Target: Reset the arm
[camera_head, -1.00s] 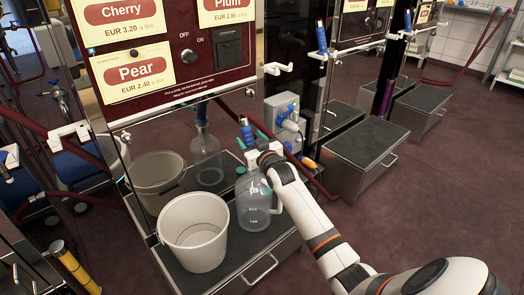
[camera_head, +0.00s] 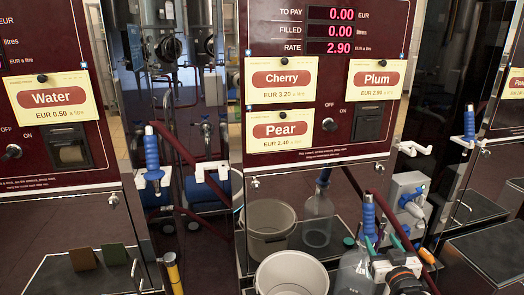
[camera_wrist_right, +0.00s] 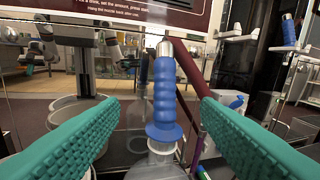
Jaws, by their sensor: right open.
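My right gripper (camera_head: 383,243) is low at the right of the head view, beside a blue-handled nozzle (camera_head: 368,217). The nozzle stands upright in the neck of a clear jug (camera_head: 352,272), which is partly hidden by the gripper. In the right wrist view the two teal fingers (camera_wrist_right: 157,108) are wide apart. The blue nozzle (camera_wrist_right: 164,92) shows in the gap, and neither finger touches it. The jug's top (camera_wrist_right: 150,170) is at the bottom edge. My left gripper is not in view.
A white bucket (camera_head: 291,273) stands left of the jug. The pump panel (camera_head: 325,100) with Cherry, Plum and Pear labels (camera_head: 281,131) rises behind, its lower front mirroring both. A Water pump (camera_head: 50,98) is at left. Another blue nozzle (camera_head: 152,155) hangs between pumps.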

